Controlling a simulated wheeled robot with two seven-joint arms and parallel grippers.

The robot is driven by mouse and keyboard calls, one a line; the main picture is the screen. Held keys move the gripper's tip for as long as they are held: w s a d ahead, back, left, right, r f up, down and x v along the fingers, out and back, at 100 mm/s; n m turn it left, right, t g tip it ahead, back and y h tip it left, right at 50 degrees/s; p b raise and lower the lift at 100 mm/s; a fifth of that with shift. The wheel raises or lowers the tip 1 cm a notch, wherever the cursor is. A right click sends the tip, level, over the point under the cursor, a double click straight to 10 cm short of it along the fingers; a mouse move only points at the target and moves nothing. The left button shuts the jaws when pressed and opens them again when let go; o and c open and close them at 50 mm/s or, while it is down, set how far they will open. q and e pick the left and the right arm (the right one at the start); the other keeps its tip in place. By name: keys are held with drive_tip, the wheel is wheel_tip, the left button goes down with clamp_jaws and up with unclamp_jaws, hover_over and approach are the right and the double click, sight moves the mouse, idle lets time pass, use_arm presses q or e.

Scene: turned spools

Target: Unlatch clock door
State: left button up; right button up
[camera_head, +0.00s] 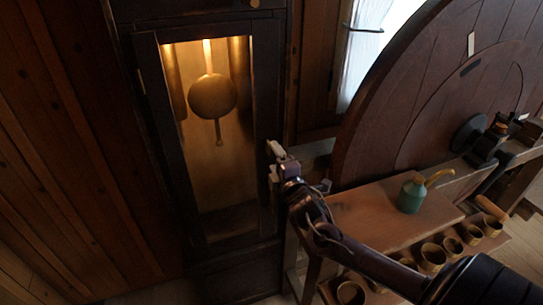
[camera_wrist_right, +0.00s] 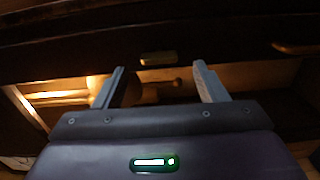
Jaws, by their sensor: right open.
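The clock door (camera_head: 264,80) is a dark wooden frame around a glass pane, and it looks closed in the tall case. A brass pendulum (camera_head: 212,96) hangs in the lit case behind the glass. My right gripper (camera_head: 272,164) is at the door's right edge, about halfway down. In the right wrist view its two fingers (camera_wrist_right: 159,70) are apart with nothing held between them. A small brass piece (camera_wrist_right: 157,59), perhaps the latch, shows on dark wood just beyond and between the fingertips; contact cannot be told. In the head view the gripper covers this spot. My left gripper is not in view.
A large round wooden wheel (camera_head: 380,120) rises behind the bench. Plank wall (camera_head: 60,130) lies left.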

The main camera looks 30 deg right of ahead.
drive_tip(key=shift+b+v, duration=0.3)
drive_tip(key=shift+v, duration=1.35)
drive_tip(key=shift+s+a+f, duration=0.1)
